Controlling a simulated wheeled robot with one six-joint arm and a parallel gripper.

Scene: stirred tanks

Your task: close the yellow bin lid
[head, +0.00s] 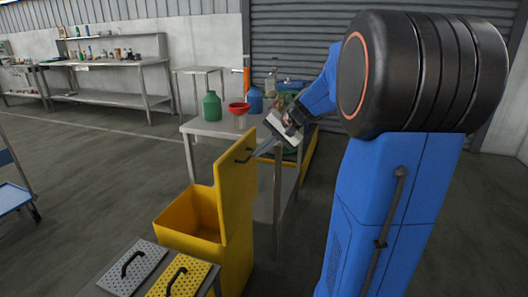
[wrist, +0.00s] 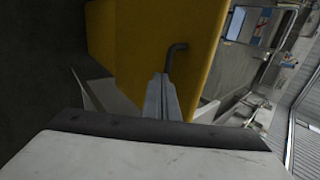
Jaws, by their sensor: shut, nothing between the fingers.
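The yellow bin (head: 180,240) stands in the lower middle of the head view, with its opening uncovered. My gripper (head: 257,153) is just right of the lid's upper edge, fingers shut and empty. In the wrist view the lid (wrist: 135,35) fills the upper middle.
A metal table (head: 205,127) behind the bin holds a green jug (head: 212,107), a red funnel (head: 239,107) and a blue container (head: 255,101). Perforated grey (head: 133,268) and yellow (head: 180,279) plates with handles lie in front of the bin. The floor at left is open.

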